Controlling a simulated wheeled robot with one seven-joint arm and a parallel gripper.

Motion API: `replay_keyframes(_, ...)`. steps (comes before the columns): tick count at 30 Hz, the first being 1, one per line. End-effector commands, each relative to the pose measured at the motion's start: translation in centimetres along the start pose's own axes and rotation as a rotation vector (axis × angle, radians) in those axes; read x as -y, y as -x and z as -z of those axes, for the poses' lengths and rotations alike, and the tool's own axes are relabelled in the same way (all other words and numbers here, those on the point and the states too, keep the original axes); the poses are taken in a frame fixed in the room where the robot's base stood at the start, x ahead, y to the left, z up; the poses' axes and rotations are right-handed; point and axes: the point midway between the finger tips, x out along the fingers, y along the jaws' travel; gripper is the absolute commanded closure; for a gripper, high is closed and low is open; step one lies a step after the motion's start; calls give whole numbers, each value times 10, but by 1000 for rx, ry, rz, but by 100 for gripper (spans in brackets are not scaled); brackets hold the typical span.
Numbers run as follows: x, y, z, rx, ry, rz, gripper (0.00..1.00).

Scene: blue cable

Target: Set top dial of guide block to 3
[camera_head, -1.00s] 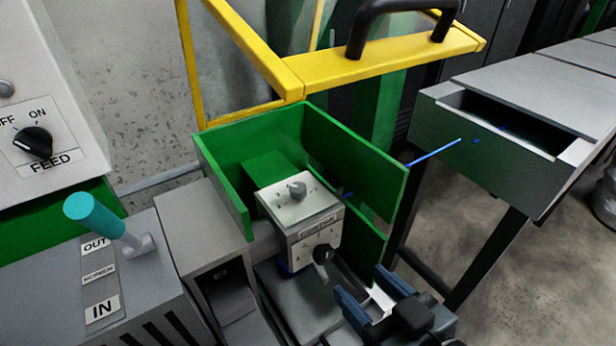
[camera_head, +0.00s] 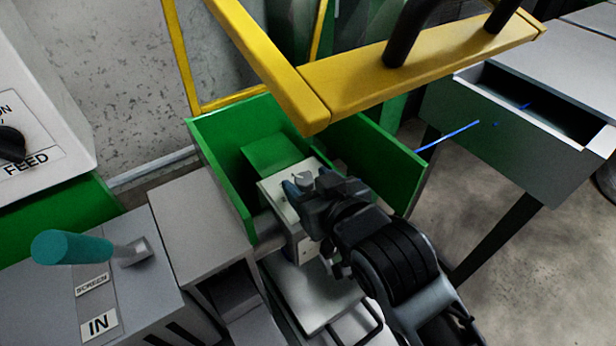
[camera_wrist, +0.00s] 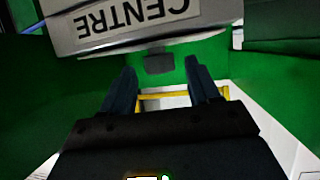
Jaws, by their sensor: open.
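The guide block (camera_head: 273,193) is a pale box inside the green guard. Its grey top dial (camera_head: 302,178) is partly hidden behind my gripper (camera_head: 308,184), which is at the block's top face. In the wrist view, the block (camera_wrist: 62,10) appears upside down with its CENTRE label (camera_wrist: 133,13). A dark grey knob, the top dial (camera_wrist: 160,63), shows just beyond and between the fingertips of my open gripper (camera_wrist: 160,78). A gap shows on each side, and nothing is held. The dial's numbers and setting are not readable. The front dial is hidden by my arm.
Green guard walls (camera_head: 222,168) stand around the block. A yellow frame (camera_head: 420,65) with a black handle (camera_head: 405,35) hangs close above. A blue cable (camera_head: 450,136) runs right toward a grey trough (camera_head: 540,105). A teal lever (camera_head: 72,247) stands at left.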

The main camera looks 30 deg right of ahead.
Motion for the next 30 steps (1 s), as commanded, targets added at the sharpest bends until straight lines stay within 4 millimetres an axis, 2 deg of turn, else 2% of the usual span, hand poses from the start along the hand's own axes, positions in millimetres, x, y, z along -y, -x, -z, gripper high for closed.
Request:
replay_keyframes(4,0,-10,0,0,0,0,39)
replay_keyframes(12,0,-11,0,0,-1,0,39)
replay_keyframes(30,0,-11,0,0,-1,0,95)
